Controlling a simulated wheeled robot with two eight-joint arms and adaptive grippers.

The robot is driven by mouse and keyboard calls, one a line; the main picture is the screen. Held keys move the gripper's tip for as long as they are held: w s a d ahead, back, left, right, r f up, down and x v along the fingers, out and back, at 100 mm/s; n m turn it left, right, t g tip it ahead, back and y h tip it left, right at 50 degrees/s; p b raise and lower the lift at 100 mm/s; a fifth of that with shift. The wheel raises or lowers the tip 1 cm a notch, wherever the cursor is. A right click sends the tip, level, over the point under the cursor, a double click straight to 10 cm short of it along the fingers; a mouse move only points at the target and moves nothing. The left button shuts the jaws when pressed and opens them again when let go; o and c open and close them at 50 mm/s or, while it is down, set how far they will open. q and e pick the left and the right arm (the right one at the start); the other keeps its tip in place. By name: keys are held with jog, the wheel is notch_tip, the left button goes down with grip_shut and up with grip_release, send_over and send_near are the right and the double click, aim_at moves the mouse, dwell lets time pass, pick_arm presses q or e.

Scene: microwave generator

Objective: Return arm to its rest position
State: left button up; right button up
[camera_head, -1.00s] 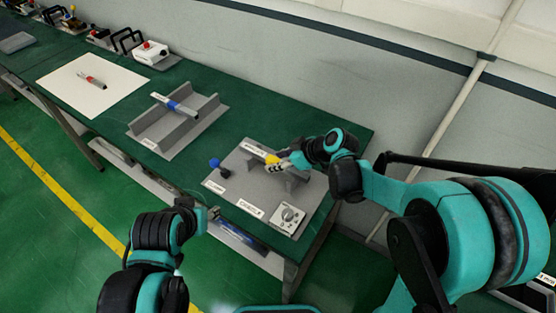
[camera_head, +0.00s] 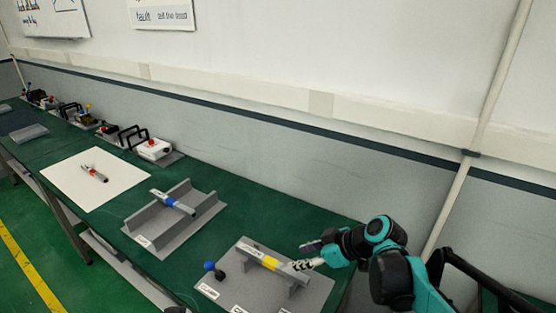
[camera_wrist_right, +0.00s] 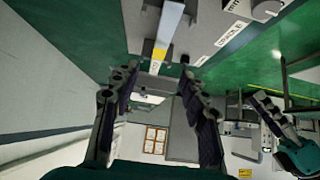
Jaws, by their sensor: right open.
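My right gripper (camera_head: 308,256) is open, at the right end of a grey tube with a yellow band (camera_head: 271,262). The tube lies on supports on a grey fixture plate (camera_head: 232,275). In the right wrist view the fingers of the right gripper (camera_wrist_right: 157,88) are spread with nothing held between them, and the yellow band (camera_wrist_right: 159,54) shows beyond the fingertips. A teal and black arm, apparently my left, shows at the right of that view, with its gripper (camera_wrist_right: 264,104) too small to read. The left gripper is not clear in the head view.
A blue-banded tube (camera_head: 178,205) lies across a grey channel tray (camera_head: 143,223). A red-marked tube (camera_head: 95,174) lies on a white sheet (camera_head: 70,185). A white box with a red button (camera_head: 154,149) stands behind. The wall and a pipe (camera_head: 466,180) are close behind the table.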

jog(key=s+d+f+m+t+h, duration=0.1)
jog(key=s+d+m+h, duration=0.2)
jog(key=s, duration=0.4)
jog(key=s+d+f+m+t+h, duration=0.1)
jog(key=s+d+f+m+h, duration=0.1)
jog(key=s+d+m+h, duration=0.2)
jog(key=s+d+m, duration=0.2)
jog(key=s+m, duration=0.2)
jog(key=shift+d+f+h, duration=0.15)
jog(key=shift+f+h, duration=0.1)
jog(key=shift+h, duration=0.05)
